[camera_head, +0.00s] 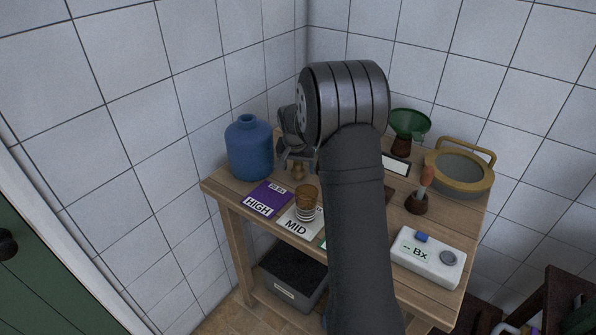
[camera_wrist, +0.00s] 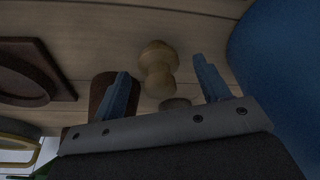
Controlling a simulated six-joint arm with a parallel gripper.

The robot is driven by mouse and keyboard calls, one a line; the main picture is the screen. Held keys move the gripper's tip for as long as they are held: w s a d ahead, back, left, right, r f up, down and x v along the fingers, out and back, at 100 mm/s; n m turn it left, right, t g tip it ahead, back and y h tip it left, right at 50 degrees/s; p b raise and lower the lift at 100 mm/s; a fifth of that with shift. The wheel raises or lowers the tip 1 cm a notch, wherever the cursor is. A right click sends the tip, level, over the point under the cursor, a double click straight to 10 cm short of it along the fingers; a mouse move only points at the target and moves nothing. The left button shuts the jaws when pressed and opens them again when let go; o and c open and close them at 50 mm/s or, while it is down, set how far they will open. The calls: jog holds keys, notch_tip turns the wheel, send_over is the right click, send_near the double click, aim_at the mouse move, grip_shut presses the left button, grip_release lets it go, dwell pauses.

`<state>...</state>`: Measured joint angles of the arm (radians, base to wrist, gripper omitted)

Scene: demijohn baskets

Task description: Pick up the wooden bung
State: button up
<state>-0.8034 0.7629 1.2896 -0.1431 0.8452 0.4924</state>
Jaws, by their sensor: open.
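The wooden bung (camera_wrist: 158,66) is a light tan knob with a rounded top and a narrower neck. In the wrist view it lies between and just beyond the two blue fingers of my gripper (camera_wrist: 163,82). The fingers are apart and a gap shows on both sides of the bung. In the head view the bung (camera_head: 298,171) stands on the table beside the blue demijohn (camera_head: 250,149). My gripper (camera_head: 297,158) is just above it there, partly hidden by my own wrist.
The demijohn (camera_wrist: 282,62) is close to the right finger. An amber cup (camera_head: 306,199) stands on the MID card (camera_head: 295,226), near the purple HIGH card (camera_head: 264,200). A green funnel (camera_head: 409,122), a wood-rimmed round vessel (camera_head: 460,172) and a white meter box (camera_head: 428,258) are to the right.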

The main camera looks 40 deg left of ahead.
aim_at(301, 163)
jog(key=shift+f, duration=0.25)
jog(key=c, duration=1.1)
jog(key=shift+r, duration=0.55)
jog(key=r, duration=0.3)
jog(key=shift+w+d+r, duration=0.2)
jog(key=shift+d+r, duration=0.15)
jog(key=shift+d, duration=0.05)
jog(key=d+r, duration=0.2)
jog(key=d, duration=0.1)
jog(key=w+d+r, duration=0.1)
jog(key=d+r, duration=0.1)
jog(key=d, duration=0.2)
jog(key=w+d+r, duration=0.1)
jog(key=d+r, duration=0.1)
jog(key=d, duration=0.1)
jog(key=shift+d+r, duration=0.1)
jog(key=shift+d, duration=0.2)
